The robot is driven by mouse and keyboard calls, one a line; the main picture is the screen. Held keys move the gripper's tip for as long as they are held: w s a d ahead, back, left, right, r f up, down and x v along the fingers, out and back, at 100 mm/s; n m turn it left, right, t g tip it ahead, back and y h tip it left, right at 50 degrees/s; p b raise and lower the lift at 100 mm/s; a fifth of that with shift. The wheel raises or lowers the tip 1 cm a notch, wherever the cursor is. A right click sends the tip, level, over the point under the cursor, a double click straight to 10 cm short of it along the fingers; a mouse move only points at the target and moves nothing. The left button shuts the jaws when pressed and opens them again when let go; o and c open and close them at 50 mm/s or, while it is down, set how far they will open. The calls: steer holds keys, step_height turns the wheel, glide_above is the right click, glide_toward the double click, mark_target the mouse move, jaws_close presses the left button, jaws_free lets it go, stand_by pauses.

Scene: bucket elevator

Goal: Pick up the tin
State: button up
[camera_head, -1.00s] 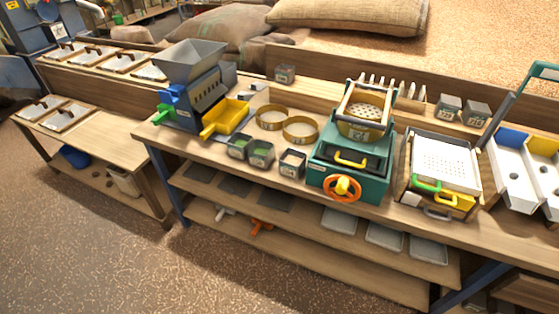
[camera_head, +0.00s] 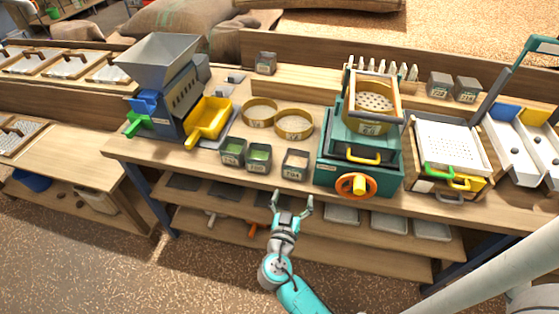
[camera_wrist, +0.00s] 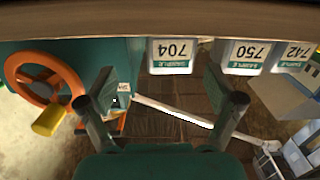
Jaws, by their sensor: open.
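Three small square grey tins stand in a row near the bench's front edge: a left tin (camera_head: 232,152) and a middle tin (camera_head: 259,157) with green contents, and a right tin (camera_head: 295,165) with pale contents. My gripper (camera_head: 293,197) is open and empty, just in front of and below the right tin, apart from it. In the wrist view, the tin labelled 704 (camera_wrist: 171,55) shows upside down beyond and between my open fingers (camera_wrist: 160,90). Tins labelled 750 (camera_wrist: 246,56) and 742 (camera_wrist: 296,52) are to its right. The task does not single out one tin.
A teal machine (camera_head: 345,170) with an orange wheel (camera_head: 357,186) stands close right of the tins. Two round sieves (camera_head: 294,125) lie behind them. A hopper mill (camera_head: 170,90) with a yellow tray (camera_head: 208,120) is to the left. More tins (camera_head: 265,63) stand farther back.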

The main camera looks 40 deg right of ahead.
mark_target(294, 172)
steer(key=shift+m+h, duration=0.5)
steer(key=shift+m, duration=0.1)
steer(key=w+d, duration=0.1)
steer(key=w+d+r, duration=0.1)
steer(key=w, duration=0.1)
steer(key=w+d+r, duration=0.1)
steer(key=w, duration=0.1)
steer(key=shift+d, duration=0.25)
steer(key=shift+r+x, duration=0.15)
steer(key=shift+x, duration=1.5)
steer(key=shift+r+x, duration=0.1)
steer(key=shift+x, duration=1.5)
steer(key=c, duration=1.1)
